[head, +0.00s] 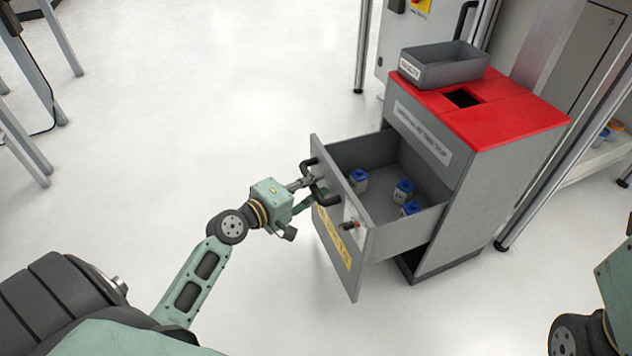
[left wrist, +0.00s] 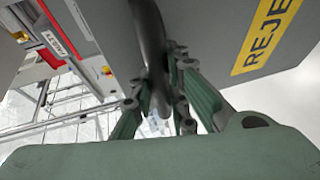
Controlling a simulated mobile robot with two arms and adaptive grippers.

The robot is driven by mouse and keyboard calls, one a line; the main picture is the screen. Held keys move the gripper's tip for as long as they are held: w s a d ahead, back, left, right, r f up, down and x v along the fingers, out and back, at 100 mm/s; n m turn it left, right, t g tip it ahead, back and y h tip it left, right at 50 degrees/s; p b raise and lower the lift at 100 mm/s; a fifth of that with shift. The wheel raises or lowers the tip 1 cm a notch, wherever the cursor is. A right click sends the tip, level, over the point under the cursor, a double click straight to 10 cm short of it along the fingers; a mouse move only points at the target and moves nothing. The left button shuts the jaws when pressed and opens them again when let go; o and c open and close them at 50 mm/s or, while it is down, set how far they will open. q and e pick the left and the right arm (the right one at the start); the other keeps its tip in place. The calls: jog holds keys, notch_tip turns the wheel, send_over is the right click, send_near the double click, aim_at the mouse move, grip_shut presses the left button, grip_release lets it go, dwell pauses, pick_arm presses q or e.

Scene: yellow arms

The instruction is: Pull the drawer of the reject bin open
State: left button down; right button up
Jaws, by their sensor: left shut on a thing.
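The reject bin (head: 490,170) is a grey cabinet with a red top. Its drawer (head: 335,232) stands out from the cabinet, open, with several blue-capped items (head: 403,191) inside. A black handle (head: 321,190) is on the drawer front, above a yellow label that also shows in the left wrist view (left wrist: 268,36). My left gripper (head: 311,189) is shut on the handle; in the left wrist view its fingers (left wrist: 160,85) are on both sides of the dark handle bar (left wrist: 150,45). Only part of my right arm shows at the right edge; its gripper is out of view.
A grey tray (head: 445,66) stands on the bin's red top, beside a square opening (head: 463,97). A metal post (head: 362,45) stands behind the bin. Table legs (head: 60,38) are at the upper left. The floor left of the drawer is clear.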

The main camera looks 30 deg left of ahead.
pick_arm(q)
jog(key=c, duration=1.7)
grip_release()
jog(key=v, duration=1.2)
jog(key=shift+f, duration=0.1)
